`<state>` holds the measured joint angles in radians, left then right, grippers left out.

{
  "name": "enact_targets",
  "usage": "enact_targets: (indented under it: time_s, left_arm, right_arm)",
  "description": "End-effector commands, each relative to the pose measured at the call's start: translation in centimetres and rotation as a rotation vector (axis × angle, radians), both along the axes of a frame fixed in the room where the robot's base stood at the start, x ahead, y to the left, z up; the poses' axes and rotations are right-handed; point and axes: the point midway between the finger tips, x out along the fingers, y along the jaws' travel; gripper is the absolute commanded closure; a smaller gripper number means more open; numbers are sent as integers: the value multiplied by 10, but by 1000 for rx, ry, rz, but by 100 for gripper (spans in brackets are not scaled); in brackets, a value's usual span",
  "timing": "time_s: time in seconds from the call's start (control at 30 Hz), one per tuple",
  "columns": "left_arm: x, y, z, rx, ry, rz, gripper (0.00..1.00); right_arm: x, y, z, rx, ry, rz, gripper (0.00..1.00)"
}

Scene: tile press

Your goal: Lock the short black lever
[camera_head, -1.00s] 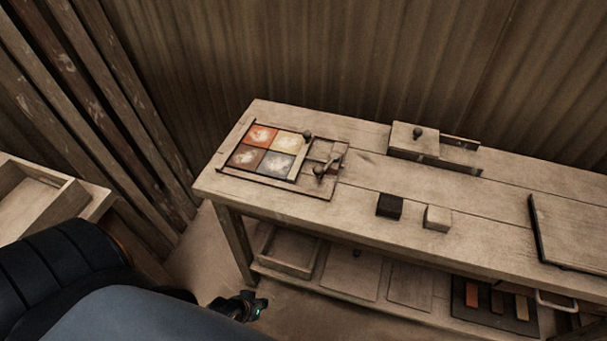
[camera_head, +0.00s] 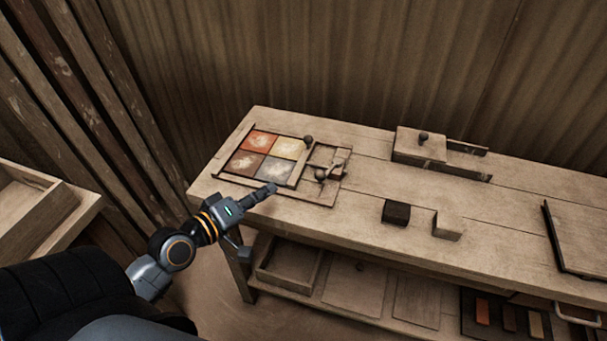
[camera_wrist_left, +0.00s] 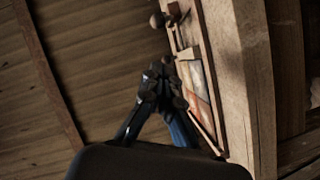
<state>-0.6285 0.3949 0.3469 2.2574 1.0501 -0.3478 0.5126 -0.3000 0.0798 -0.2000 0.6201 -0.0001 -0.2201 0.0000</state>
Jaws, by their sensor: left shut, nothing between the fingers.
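The tile press (camera_head: 240,179) is a wooden frame at the left end of the bench, holding colored tiles in orange, yellow, grey and brown. At its right side are small dark levers with round knobs. One knob (camera_head: 308,140) is at the back, and a lever knob (camera_head: 321,174) is nearer the front. I cannot tell which is the short black lever. My left gripper (camera_head: 270,189) is shut and empty, in front of and above the press's front edge. In the left wrist view, its closed fingers (camera_wrist_left: 165,75) point toward the knobs (camera_wrist_left: 157,20). My right gripper is not in view.
A dark block (camera_head: 396,212) and a pale block (camera_head: 447,225) stand on the bench. A wooden box with a knobbed lid (camera_head: 419,146) is at the back. A flat panel (camera_head: 585,240) lies at the right. The lower shelf holds a tray (camera_head: 288,265).

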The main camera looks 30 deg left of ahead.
Motion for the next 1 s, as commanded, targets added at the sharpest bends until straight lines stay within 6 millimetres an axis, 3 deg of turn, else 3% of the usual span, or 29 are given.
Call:
enact_targets:
  time_s: [0.17, 0.63, 1.0]
  left_arm:
    - [3, 16, 15, -62, -49, 44, 100]
    - [11, 16, 15, -66, -53, 47, 100]
    - [71, 8, 10, -65, -55, 47, 100]
  right_arm:
    - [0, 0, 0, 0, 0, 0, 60]
    - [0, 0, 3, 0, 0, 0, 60]
    - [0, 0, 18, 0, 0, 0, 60]
